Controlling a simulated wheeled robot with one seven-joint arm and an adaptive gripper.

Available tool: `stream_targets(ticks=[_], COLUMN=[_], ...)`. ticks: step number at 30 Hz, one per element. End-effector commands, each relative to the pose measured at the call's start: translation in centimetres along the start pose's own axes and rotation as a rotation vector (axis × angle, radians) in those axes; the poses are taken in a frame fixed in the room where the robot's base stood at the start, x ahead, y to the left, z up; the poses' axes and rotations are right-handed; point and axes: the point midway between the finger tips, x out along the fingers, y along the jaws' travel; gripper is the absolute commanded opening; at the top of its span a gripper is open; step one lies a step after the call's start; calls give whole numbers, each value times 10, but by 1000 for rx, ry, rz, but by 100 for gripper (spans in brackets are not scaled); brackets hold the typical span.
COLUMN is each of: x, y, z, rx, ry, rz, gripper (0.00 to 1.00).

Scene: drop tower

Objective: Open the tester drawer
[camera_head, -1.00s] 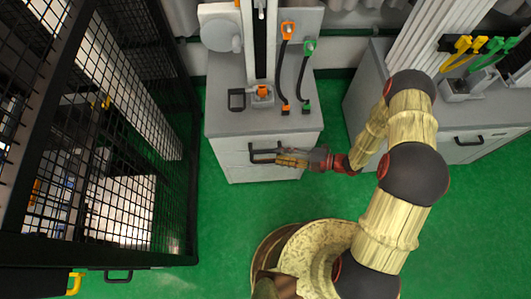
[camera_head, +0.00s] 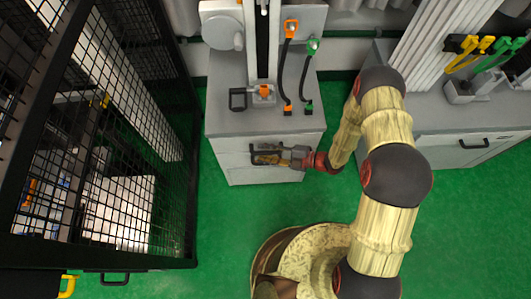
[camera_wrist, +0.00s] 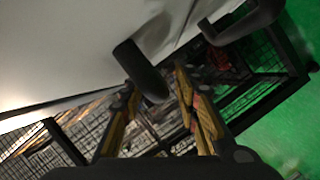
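The tester is a grey cabinet (camera_head: 225,124) with a light drawer front (camera_head: 236,168) facing my base. The drawer looks closed in the head view. Its black bar handle (camera_head: 256,148) is partly covered by my gripper (camera_head: 277,156). In the wrist view the handle (camera_wrist: 140,68) reaches down between the two yellow-and-dark fingertips of my gripper (camera_wrist: 156,88). The fingers are spread apart, one on each side of the bar. I cannot tell whether either finger touches it.
A black mesh cage (camera_head: 120,130) stands to the left. Another grey cabinet (camera_head: 440,155) stands to the right. Green floor (camera_head: 235,225) is clear in front of the tester.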

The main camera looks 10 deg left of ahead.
Motion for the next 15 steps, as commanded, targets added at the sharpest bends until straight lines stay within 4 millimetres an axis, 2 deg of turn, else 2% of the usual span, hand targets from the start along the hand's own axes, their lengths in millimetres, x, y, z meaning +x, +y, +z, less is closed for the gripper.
stream_targets(ticks=[7, 15], x=[1, 1], y=[0, 0], z=[0, 0], rx=[0, 0], ry=[0, 0], rz=[0, 0], gripper=[32, 17])
